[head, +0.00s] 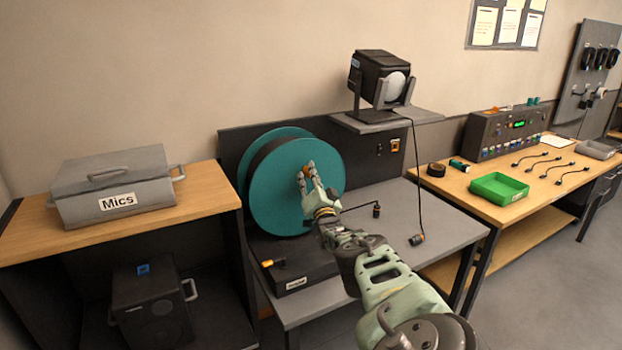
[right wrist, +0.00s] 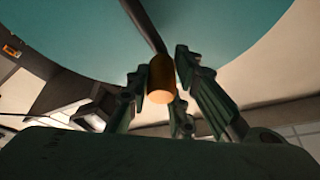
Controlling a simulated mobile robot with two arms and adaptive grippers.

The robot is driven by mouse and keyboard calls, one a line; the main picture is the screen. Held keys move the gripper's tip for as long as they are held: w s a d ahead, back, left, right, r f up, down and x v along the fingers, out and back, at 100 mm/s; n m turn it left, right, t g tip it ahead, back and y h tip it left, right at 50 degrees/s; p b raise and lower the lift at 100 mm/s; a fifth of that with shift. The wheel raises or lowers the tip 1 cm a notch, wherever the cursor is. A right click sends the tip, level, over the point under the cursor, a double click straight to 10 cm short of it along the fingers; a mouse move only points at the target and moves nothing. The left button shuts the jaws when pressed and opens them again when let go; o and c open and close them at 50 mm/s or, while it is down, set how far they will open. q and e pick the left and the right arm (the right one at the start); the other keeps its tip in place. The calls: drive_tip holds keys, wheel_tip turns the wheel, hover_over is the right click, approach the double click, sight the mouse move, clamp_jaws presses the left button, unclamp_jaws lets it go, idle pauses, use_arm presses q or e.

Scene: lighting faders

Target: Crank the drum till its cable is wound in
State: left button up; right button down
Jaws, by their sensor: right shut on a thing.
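The teal drum (head: 285,204) stands upright on a black base (head: 305,261) on the grey table. My right gripper (head: 306,178) is at the drum's front face, above its middle. In the right wrist view the gripper (right wrist: 168,80) is shut on the orange crank handle (right wrist: 162,78), which sits between its fingers. A dark crank arm (right wrist: 143,25) runs from the handle across the teal face (right wrist: 215,25). A short black cable with a plug (head: 376,210) lies on the table right of the drum. The left gripper is not in view.
A lamp (head: 381,78) stands on a shelf above the table, and its cable hangs to a plug (head: 417,239) near the table's front. A Mics case (head: 113,187) is at left. A green tray (head: 498,187) lies on the right bench. An orange-ended part (head: 268,263) is on the base.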

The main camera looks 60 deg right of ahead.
drive_tip(key=shift+a+f, duration=0.1)
drive_tip(key=shift+f, duration=0.05)
drive_tip(key=c, duration=1.7)
unclamp_jaws()
drive_tip(key=shift+s+f, duration=0.1)
drive_tip(key=v, duration=1.1)
drive_tip(key=shift+s+a+f, duration=0.15)
drive_tip(key=shift+s+a, duration=0.05)
drive_tip(key=shift+s, duration=0.05)
